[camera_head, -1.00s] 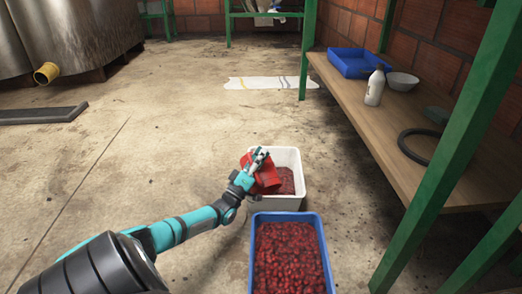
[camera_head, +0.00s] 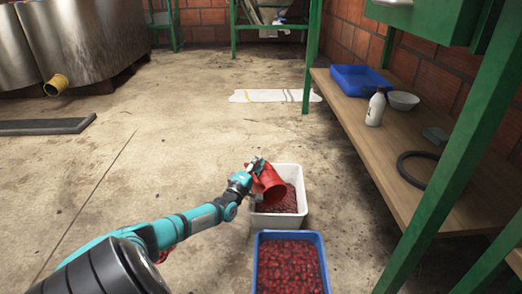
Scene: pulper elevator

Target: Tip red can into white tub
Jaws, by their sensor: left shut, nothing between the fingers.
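The red can (camera_head: 270,186) is tilted over the white tub (camera_head: 278,222), above its left back part. The tub stands on the floor with dark red berries (camera_head: 284,199) in it. My left gripper (camera_head: 257,166) is shut at the upper left side of the can, against it. The can partly hides the fingers, and its inside cannot be made out. My right gripper is not in view.
A blue crate (camera_head: 257,273) full of red berries stands just in front of the tub. A wooden bench (camera_head: 359,125) with a bottle (camera_head: 375,109), bowl (camera_head: 403,101) and blue tray (camera_head: 350,81) is at right, with green posts.

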